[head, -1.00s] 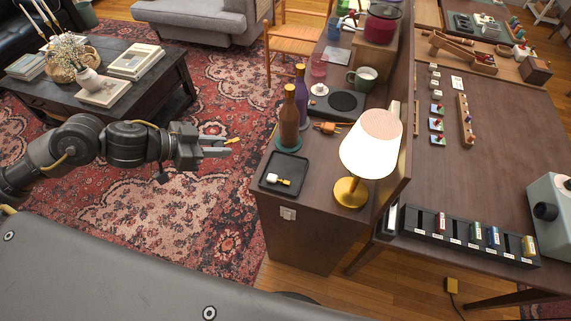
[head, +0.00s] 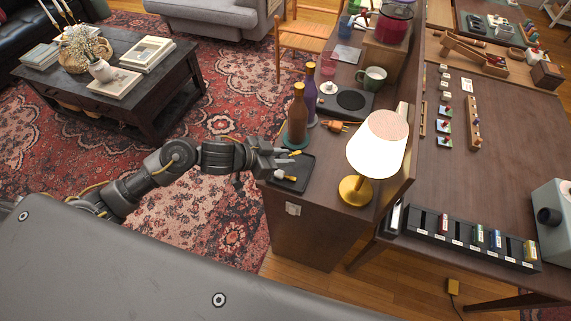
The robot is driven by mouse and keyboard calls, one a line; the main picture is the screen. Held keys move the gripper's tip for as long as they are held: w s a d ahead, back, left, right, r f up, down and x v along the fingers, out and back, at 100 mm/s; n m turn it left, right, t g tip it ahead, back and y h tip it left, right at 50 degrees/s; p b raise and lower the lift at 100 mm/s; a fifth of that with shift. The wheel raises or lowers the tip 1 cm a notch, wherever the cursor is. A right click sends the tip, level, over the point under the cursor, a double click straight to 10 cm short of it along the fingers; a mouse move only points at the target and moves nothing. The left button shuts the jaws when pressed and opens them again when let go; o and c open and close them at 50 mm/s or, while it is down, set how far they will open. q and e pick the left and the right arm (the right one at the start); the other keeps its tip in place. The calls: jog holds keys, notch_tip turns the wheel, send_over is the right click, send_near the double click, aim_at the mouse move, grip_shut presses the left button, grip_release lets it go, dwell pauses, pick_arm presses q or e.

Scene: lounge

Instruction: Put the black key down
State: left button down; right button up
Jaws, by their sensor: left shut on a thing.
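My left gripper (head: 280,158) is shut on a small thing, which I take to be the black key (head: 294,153). Only its yellow end shows clearly past the fingertips; its dark part is not distinct from the jaws. The gripper is over the left part of a small black tray (head: 301,184) at the near end of the dark wooden counter. A white and yellow key (head: 286,176) lies in the tray, just below the gripper in the picture. I cannot tell the height of the held key above the tray. My right gripper is not in view.
A brown bottle (head: 297,116) and a purple bottle (head: 310,95) stand just behind the tray. A lamp (head: 377,145) with a brass base stands to its right. An orange plug-like thing (head: 335,126) lies nearby. The tray's right part looks bare.

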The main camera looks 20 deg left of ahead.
aim_at(286, 172)
pick_arm(q)
jog(key=f, duration=0.3)
jog(key=shift+d+f, duration=0.2)
jog(key=shift+d, duration=0.15)
jog(key=shift+w+f, duration=0.1)
jog(key=shift+f, duration=0.1)
jog(key=shift+f, duration=0.15)
jog(key=shift+f, duration=0.25)
jog(key=c, duration=1.2)
grip_release()
jog(key=shift+f, duration=0.15)
jog(key=shift+r, duration=0.5)
jog(key=v, duration=1.2)
